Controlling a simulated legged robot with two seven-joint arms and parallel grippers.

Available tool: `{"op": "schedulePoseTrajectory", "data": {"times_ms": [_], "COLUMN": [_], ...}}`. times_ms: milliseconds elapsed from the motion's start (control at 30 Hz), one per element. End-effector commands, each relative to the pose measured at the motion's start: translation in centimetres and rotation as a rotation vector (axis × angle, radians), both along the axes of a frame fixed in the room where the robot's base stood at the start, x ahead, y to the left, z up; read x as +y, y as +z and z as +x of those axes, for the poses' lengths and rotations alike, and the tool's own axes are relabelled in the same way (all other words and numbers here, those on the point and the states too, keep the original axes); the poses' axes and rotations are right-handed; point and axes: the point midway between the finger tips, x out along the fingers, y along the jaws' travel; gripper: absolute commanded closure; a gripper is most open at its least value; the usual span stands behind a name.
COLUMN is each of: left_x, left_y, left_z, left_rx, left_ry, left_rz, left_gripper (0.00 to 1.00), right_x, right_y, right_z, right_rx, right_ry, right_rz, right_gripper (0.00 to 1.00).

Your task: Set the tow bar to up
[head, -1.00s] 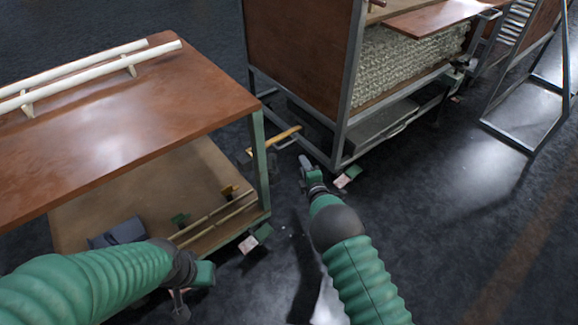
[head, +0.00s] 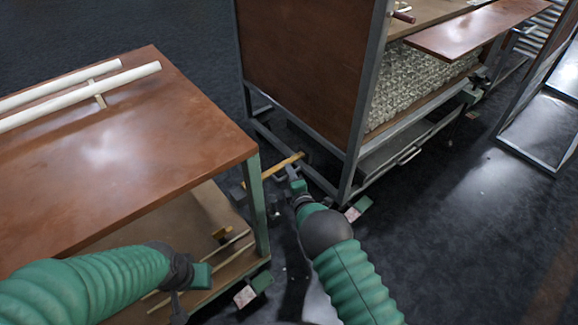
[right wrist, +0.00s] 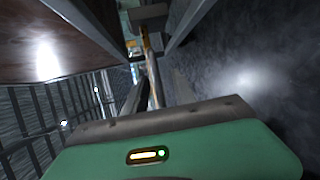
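The tow bar appears to be the yellow bar (head: 272,167) low between the table leg and the cart's lower frame. It lies at a low slant, with its right end by the cart frame. In the right wrist view, a narrow yellowish piece (right wrist: 146,45) shows beyond the wrist housing, and the fingers are not clear. My left gripper (head: 188,290) hangs in front of the table's lower shelf, away from the bar; its fingers are unclear.
A brown-topped table (head: 130,165) with white tubes (head: 85,95) stands at left. A brown-panelled cart (head: 300,75) with a grey frame stands behind my right gripper. Its caster (head: 357,208) is close to the right arm. Dark floor (head: 450,255) is open at right.

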Motion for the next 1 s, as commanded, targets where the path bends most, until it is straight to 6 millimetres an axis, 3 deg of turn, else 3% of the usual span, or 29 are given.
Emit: {"op": "schedulePoseTrajectory", "data": {"times_ms": [267, 500, 1000], "left_x": [0.0, 0.0, 0.0], "left_y": [-0.02, -0.03, -0.05], "left_z": [-0.03, -0.02, -0.01], "left_rx": [0.0, 0.0, 0.0], "left_ry": [0.0, 0.0, 0.0], "left_rz": [0.0, 0.0, 0.0], "left_gripper": [0.64, 0.64, 0.64], "right_x": [0.07, 0.04, -0.07], "right_y": [-0.04, -0.17, -0.69], "right_z": [-0.04, -0.05, -0.22], "right_rx": [0.0, 0.003, 0.013], "right_ry": [0.0, 0.0, -0.001], "right_rz": [0.0, -0.001, -0.004], "right_gripper": [0.68, 0.99, 1.0]}}
